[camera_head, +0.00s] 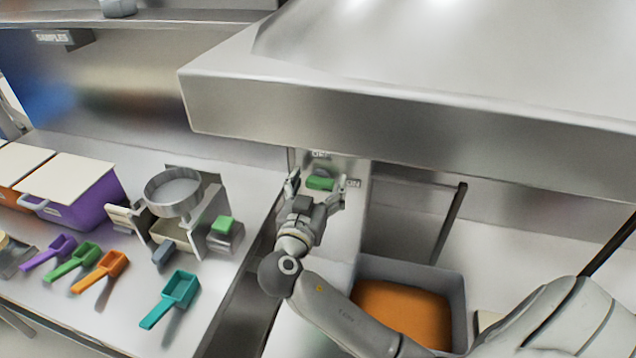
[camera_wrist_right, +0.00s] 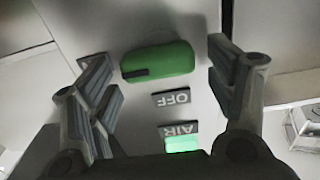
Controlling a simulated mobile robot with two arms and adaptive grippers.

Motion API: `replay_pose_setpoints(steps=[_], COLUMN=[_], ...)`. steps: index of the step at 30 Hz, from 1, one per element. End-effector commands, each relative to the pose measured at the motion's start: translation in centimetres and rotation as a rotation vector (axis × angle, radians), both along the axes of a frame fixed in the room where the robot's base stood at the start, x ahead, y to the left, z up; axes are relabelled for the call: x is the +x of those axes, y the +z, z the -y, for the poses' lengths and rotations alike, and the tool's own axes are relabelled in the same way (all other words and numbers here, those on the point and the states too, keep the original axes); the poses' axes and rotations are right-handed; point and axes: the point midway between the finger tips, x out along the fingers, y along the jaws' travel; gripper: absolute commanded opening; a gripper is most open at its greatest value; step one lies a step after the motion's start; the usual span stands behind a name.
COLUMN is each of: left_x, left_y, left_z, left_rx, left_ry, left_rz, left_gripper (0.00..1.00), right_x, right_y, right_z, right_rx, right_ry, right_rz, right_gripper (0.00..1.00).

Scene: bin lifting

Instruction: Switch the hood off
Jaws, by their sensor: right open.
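The hood switch is a green rounded knob (camera_head: 320,183) on a metal panel under the hood (camera_head: 400,120). It also shows in the right wrist view (camera_wrist_right: 158,63). The knob lies sideways, with its dark mark at the end toward the ON label (camera_head: 352,184). The OFF label (camera_wrist_right: 171,97) and a lit green lamp (camera_wrist_right: 183,145) by the AIR label (camera_wrist_right: 178,130) show in the wrist view. My right gripper (camera_head: 318,185) is open, with one finger on each side of the knob and gaps between. My left gripper is out of view.
A grey bin (camera_head: 459,290) with orange contents stands below, beside my right arm. On the left counter are a sieve stand (camera_head: 174,191), several coloured scoops (camera_head: 172,298) and lidded boxes (camera_head: 75,203). The hood's front edge overhangs the panel.

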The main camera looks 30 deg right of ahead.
Motion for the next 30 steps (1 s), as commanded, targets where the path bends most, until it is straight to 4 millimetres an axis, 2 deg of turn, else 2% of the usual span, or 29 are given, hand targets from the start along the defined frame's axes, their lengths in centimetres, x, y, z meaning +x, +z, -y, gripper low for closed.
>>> replay_pose_setpoints(steps=[2, 12, 22, 30], left_x=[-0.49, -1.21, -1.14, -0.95], left_y=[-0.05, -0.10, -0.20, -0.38], left_z=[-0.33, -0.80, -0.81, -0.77], left_rx=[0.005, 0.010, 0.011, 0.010], left_ry=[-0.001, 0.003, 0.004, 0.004], left_rz=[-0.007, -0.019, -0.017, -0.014], left_gripper=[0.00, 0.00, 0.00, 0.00], right_x=[-0.01, -0.02, 0.02, 0.16], right_y=[0.01, 0.01, -0.02, 0.00], right_z=[-0.02, -0.04, -0.10, -0.24], right_rx=[0.000, 0.000, -0.032, -0.145], right_ry=[0.000, 0.001, 0.001, 0.000], right_rz=[0.000, 0.000, -0.039, -0.172], right_gripper=[0.74, 0.31, 0.31, 0.31])
